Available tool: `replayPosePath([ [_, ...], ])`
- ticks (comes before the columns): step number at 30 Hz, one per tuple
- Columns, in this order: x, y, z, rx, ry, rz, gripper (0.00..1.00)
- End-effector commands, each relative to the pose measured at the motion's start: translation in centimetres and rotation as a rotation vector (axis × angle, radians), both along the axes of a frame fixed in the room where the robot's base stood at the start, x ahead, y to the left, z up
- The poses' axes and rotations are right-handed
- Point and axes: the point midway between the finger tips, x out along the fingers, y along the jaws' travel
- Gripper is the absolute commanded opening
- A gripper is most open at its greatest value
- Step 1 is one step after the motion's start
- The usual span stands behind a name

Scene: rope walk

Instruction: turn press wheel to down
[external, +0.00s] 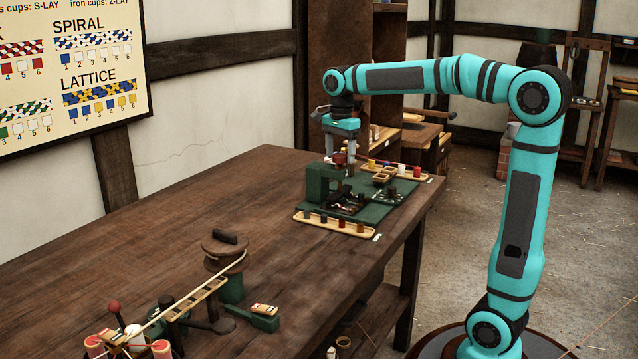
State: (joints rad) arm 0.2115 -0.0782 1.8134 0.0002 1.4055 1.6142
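The press (319,182) is a small green machine on a dark green board (392,206) near the far right end of the table. My gripper (341,155) points straight down directly over the press, with its fingertips at the top of it. Small dark red parts show at the fingertips; they may be the press wheel, but the fingers largely hide it. I cannot tell if the fingers touch or grip the wheel, or how the wheel is turned.
A wooden tray of small dark cups (335,225) lies in front of the board, and a tray of coloured cups (392,170) behind it. A rope-making device (222,285) stands at the table's near left. The middle of the wooden table (190,205) is clear.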

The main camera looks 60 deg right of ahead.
Motion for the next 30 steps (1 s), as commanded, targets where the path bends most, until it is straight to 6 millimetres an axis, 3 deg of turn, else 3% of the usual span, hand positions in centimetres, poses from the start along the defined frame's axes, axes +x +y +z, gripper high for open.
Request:
replayPosePath([
  [7,0.0,0.0,0.1,0.0,0.0,0.0,0.67],
  [11,0.0,0.0,1.2,0.0,-0.001,0.0,0.67],
  [30,0.1,0.0,13.4,0.0,-0.001,0.0,0.67],
])
